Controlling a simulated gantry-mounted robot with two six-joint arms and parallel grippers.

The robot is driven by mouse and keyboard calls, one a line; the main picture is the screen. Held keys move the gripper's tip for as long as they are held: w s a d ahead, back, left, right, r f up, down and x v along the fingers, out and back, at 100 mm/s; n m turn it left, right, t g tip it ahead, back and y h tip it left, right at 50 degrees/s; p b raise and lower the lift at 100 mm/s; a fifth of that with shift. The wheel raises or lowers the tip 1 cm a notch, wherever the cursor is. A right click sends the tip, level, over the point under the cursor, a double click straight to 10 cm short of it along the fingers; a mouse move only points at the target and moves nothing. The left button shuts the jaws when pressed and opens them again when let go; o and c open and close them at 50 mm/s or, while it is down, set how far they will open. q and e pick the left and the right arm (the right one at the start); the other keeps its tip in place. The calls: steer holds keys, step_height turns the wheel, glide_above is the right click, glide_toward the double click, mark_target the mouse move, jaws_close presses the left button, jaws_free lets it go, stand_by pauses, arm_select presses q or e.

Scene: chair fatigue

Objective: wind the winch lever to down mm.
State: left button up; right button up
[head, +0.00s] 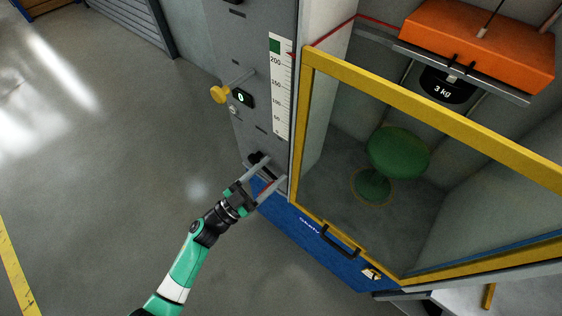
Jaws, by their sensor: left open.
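A grey machine column (230,35) carries a white millimetre scale (281,95) with marks from 50 up to 200. A red pointer (291,54) shows at the scale's upper right, near its green top patch. A yellow knob (220,94) on a metal rod sticks out to the left of the column, beside a small display (242,97) that seems to read 0. A small black part (257,158) sits low on the column; I cannot tell which part is the winch lever. My left gripper (276,173) is open at the column's lower front, its fingers close to this black part. My right gripper is not in view.
A yellow-framed door (430,103) with a black handle (341,241) closes off a chamber holding a green stool (397,152). A 3 kg weight (443,86) hangs below an orange block (480,42). Grey floor (110,160) lies clear at left.

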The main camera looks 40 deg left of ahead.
arm_select(q)
steer(key=s+a+f+n+g+y+p, duration=0.2)
steer(key=s+f+n+g+y, duration=0.25)
steer(key=s+f, duration=0.85)
steer(key=shift+t, duration=0.25)
steer(key=w+b, duration=0.1)
steer(key=w, duration=0.3)
steer(key=w+f+b, duration=0.1)
steer(key=w, duration=0.3)
steer(key=w+b, duration=0.2)
steer(key=w, duration=0.3)
steer(key=shift+a+f, duration=0.15)
steer(key=shift+f, duration=0.1)
steer(key=shift+w+r, duration=0.1)
steer(key=shift+w, duration=0.2)
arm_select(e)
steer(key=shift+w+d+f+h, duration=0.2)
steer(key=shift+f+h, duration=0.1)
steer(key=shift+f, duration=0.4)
arm_select(q)
jaws_close()
